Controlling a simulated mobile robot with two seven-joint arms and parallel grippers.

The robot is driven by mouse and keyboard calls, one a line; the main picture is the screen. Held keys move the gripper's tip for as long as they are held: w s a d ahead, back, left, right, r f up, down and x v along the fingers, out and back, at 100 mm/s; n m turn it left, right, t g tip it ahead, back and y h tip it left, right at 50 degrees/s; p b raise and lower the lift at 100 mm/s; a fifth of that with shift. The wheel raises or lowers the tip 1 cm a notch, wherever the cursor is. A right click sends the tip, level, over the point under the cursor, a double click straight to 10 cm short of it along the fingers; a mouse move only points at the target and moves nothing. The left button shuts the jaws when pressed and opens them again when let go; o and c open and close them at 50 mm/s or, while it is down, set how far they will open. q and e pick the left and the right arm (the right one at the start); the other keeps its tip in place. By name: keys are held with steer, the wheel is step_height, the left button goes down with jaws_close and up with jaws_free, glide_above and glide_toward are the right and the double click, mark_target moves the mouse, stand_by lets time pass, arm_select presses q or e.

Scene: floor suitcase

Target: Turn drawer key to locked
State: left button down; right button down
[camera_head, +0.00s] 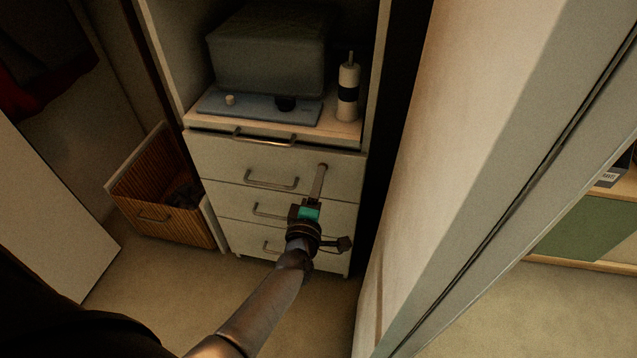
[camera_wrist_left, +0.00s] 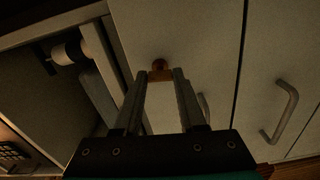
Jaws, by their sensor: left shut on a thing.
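The drawer key is a small brass piece (camera_wrist_left: 160,66) on the pale front of a drawer, seen in the left wrist view between my left gripper's fingertips (camera_wrist_left: 160,76). In the head view my left gripper (camera_head: 321,170) reaches the upper right of the white drawer unit (camera_head: 228,152). It is shut on the key. The key is mostly hidden there, and I cannot tell which way it is turned. My right gripper is in neither view.
A shelf above the drawers holds a grey box (camera_head: 270,52), a blue tray (camera_head: 213,104) and a white bottle (camera_head: 348,92). A pale wall (camera_head: 440,150) rises close on the right. Bare carpet lies in front.

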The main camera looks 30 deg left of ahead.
arm_select(q)
steer(key=shift+n, duration=0.6)
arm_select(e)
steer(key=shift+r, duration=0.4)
arm_select(q)
steer(key=shift+c, duration=2.4)
jaws_free()
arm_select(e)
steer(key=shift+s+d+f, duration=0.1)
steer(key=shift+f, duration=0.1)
arm_select(q)
steer(key=p+v, duration=0.4)
steer(key=v, duration=1.1)
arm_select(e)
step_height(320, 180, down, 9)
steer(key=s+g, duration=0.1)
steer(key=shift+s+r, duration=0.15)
arm_select(q)
steer(key=shift+s, duration=0.1)
